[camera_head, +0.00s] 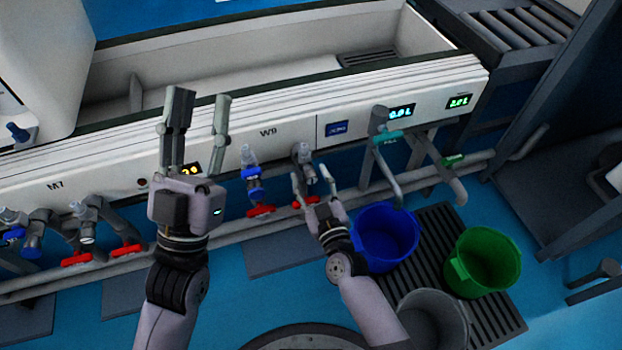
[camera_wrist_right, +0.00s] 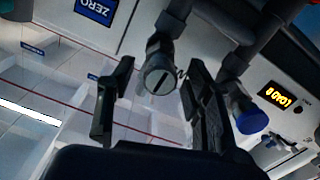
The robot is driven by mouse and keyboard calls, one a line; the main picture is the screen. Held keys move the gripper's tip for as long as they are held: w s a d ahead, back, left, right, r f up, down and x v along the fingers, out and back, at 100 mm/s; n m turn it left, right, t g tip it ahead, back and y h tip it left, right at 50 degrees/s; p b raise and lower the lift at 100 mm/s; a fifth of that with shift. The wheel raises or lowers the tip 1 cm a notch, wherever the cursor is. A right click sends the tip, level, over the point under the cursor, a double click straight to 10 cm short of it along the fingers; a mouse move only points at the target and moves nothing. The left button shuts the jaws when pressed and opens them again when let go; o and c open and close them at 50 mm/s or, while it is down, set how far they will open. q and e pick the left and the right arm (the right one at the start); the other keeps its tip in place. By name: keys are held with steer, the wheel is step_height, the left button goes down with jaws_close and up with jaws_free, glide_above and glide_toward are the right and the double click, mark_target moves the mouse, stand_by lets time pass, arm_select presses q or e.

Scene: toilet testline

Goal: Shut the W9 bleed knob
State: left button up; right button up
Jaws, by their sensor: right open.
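The W9 label (camera_head: 268,132) is on the white panel. Below and right of it is a grey fitting (camera_head: 303,152), with my right gripper (camera_head: 311,178) just in front. In the right wrist view, a round grey knob with a slot in its face (camera_wrist_right: 158,80) shows between the spread fingers of my right gripper (camera_wrist_right: 157,95), with gaps on both sides. I take this as the W9 bleed knob, though its own label is not readable. My left gripper (camera_head: 200,115) is raised in front of the panel, its fingers apart and empty.
Left of the fitting are a blue-handled valve (camera_head: 250,172) and a red handle (camera_head: 262,210). A teal-handled tap (camera_head: 388,137) is to the right. A blue bucket (camera_head: 387,238), a green bucket (camera_head: 483,262) and a grey bucket (camera_head: 434,318) stand on the floor.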

steer(key=shift+w+a, duration=0.1)
steer(key=shift+w, duration=0.25)
jaws_close()
stand_by(0.5)
